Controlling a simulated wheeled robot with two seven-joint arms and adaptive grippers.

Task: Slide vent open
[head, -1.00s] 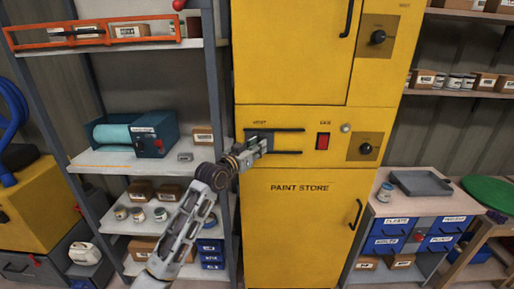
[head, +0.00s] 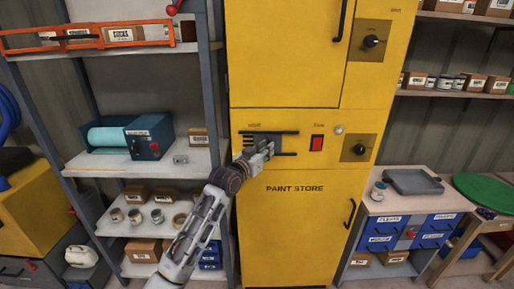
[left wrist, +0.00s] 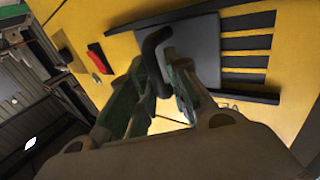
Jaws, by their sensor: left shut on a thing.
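The vent (head: 252,139) is on the yellow paint store cabinet, between two dark horizontal rails (head: 285,154). Its grey sliding plate (left wrist: 196,48) has a black bent handle (left wrist: 150,52), seen in the left wrist view. Several dark slots (left wrist: 245,43) show uncovered beside the plate, on the side away from the red switch. My left gripper (head: 268,148) is at the vent, its fingers shut on the handle; it also fills the middle of the left wrist view (left wrist: 158,72). In the head view it hides part of the plate. My right gripper is not in view.
A red switch (head: 317,143) and a black knob (head: 359,149) are right of the vent. A grey shelf (head: 140,160) with boxes and cans stands close on the left. A bench with blue drawers (head: 381,229) stands at the right.

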